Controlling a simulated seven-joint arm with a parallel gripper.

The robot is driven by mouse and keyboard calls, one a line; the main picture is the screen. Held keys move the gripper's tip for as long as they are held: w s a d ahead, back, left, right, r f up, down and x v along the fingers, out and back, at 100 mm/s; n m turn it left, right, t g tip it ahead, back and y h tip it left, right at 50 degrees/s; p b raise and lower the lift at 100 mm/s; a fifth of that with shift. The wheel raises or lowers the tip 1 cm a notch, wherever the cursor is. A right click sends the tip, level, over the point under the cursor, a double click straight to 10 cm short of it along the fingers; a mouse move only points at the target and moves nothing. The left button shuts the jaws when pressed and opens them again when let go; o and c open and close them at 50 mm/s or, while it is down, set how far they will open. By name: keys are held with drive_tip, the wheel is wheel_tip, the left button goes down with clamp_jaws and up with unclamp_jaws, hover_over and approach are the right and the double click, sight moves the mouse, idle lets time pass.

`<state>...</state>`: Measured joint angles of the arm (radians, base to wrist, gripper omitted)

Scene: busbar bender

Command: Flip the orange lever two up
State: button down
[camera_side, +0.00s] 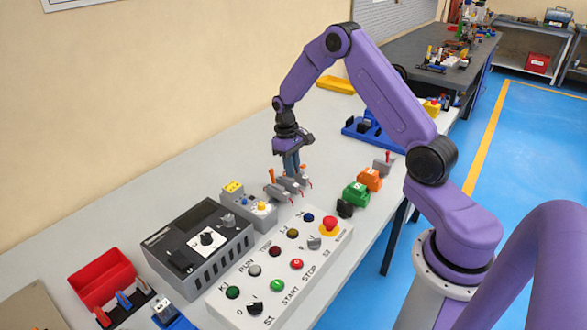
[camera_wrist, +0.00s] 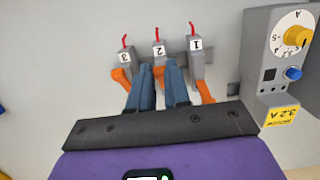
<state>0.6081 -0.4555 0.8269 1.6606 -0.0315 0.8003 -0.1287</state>
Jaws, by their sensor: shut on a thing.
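Three small grey switches with orange levers stand in a row, labelled 3, 2 and 1 from left to right in the wrist view. Switch two (camera_wrist: 159,50) is in the middle. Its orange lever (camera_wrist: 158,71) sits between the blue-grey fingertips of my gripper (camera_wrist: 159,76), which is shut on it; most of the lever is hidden. The orange lever three (camera_wrist: 121,78) is just left of the fingers, and the orange lever one (camera_wrist: 205,91) just right.
A grey device with a yellow dial (camera_wrist: 297,37) stands close right of the switches in the wrist view. In the side view, a push-button panel (camera_side: 270,270) lies in front, and green (camera_side: 356,194) and orange (camera_side: 369,179) blocks stand to the right.

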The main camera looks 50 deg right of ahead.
drive_tip(key=shift+w+r+g, duration=0.15)
drive_tip(key=shift+w+g, duration=0.3)
drive_tip(key=shift+g, duration=0.5)
drive_tip(key=shift+w+r+g, duration=0.1)
drive_tip(key=shift+w+g, duration=0.3)
drive_tip(key=shift+g, duration=0.5)
drive_tip(key=shift+w+r+g, duration=0.15)
drive_tip(key=shift+w+g, duration=0.3)
drive_tip(key=shift+g, duration=0.5)
drive_tip(key=shift+w+g, duration=0.15)
drive_tip(key=shift+g, duration=0.25)
drive_tip(key=c, duration=1.1)
unclamp_jaws()
drive_tip(key=shift+r, duration=0.1)
drive_tip(key=shift+v, duration=1.45)
wheel_tip(320, 180, up, 7)
drive_tip(key=shift+r, duration=0.1)
